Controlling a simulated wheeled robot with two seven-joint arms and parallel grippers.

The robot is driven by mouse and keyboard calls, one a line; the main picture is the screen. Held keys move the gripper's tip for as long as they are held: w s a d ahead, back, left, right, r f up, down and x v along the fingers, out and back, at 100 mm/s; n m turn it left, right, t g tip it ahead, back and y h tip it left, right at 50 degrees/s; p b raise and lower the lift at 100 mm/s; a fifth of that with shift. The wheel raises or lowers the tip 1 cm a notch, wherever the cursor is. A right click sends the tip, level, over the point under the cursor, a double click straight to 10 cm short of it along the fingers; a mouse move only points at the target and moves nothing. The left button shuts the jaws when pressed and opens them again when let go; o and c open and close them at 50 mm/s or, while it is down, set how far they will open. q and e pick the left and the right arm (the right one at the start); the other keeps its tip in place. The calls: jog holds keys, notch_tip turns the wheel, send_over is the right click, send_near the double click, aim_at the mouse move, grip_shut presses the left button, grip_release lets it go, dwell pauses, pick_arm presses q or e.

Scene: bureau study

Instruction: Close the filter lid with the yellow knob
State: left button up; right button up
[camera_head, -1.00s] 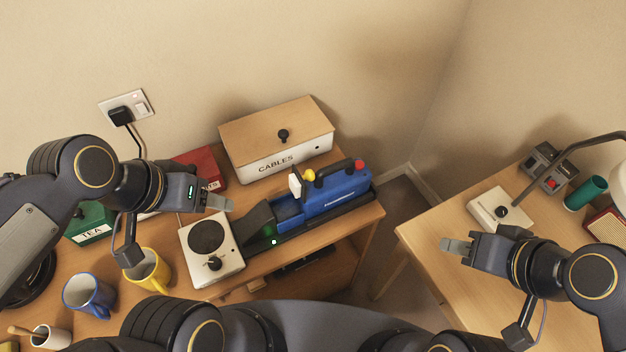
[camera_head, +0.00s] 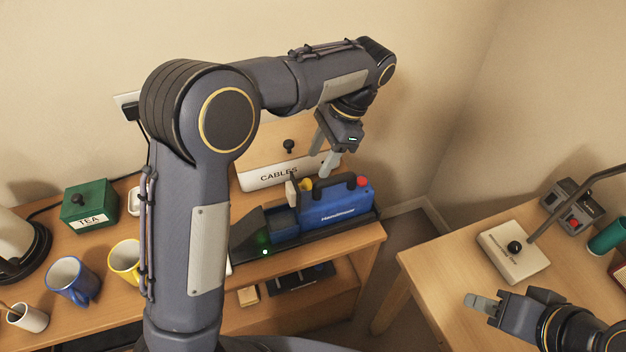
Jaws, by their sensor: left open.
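The blue vacuum cleaner (camera_head: 336,205) lies in a dark tray on the left desk. A pale upright flap (camera_head: 291,191), which looks like the filter lid standing open, rises near its middle.
A CABLES box (camera_head: 260,178) stands close behind the vacuum. A green TEA box (camera_head: 88,205), a blue mug (camera_head: 73,280) and a yellow mug (camera_head: 124,261) stand left. My left arm hides the desk's middle. A lamp base (camera_head: 514,250) stands on the right desk.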

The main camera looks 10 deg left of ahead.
aim_at(309, 180)
pick_arm(q)
jog(key=x, duration=0.6)
jog(key=shift+s+a+f, duration=0.1)
jog(key=shift+a+f, duration=0.1)
jog(key=shift+f, duration=0.15)
grip_shut()
